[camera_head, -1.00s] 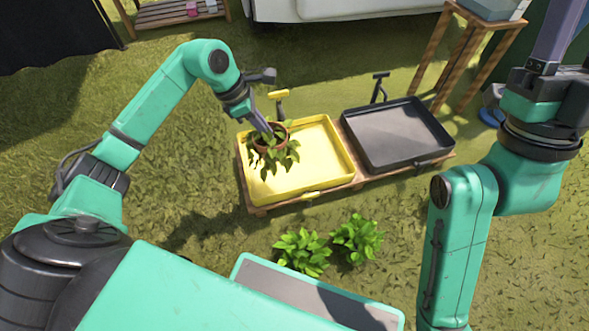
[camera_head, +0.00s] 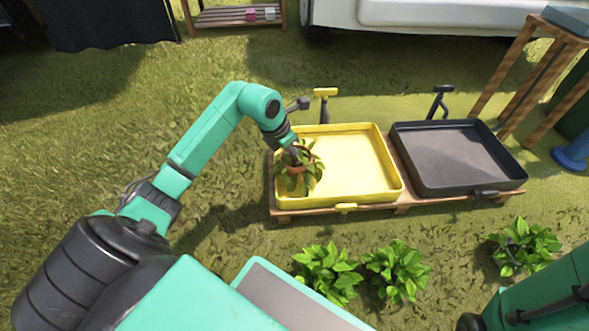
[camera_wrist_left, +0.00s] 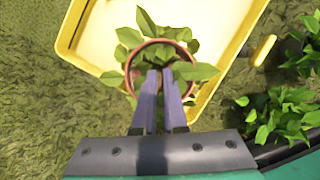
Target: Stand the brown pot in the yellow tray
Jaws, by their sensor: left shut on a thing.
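The brown pot (camera_head: 296,171), with a leafy green plant in it, is at the left part of the yellow tray (camera_head: 362,168). My left gripper (camera_head: 293,150) comes in from the upper left and is shut on the pot. In the left wrist view, both fingers (camera_wrist_left: 162,76) reach into the pot's round rim (camera_wrist_left: 130,78) among the leaves. The pot overlaps the tray's edge (camera_wrist_left: 82,62) there. The pot's base is hidden by leaves, so I cannot tell whether it touches the tray floor. My right gripper is out of view.
A dark grey tray (camera_head: 455,160) stands right of the yellow one on a low wooden stand (camera_head: 335,211). Several leafy plants (camera_head: 328,272) grow in front. A tall wooden stand (camera_head: 515,75) is at the right. The rest of the yellow tray is clear.

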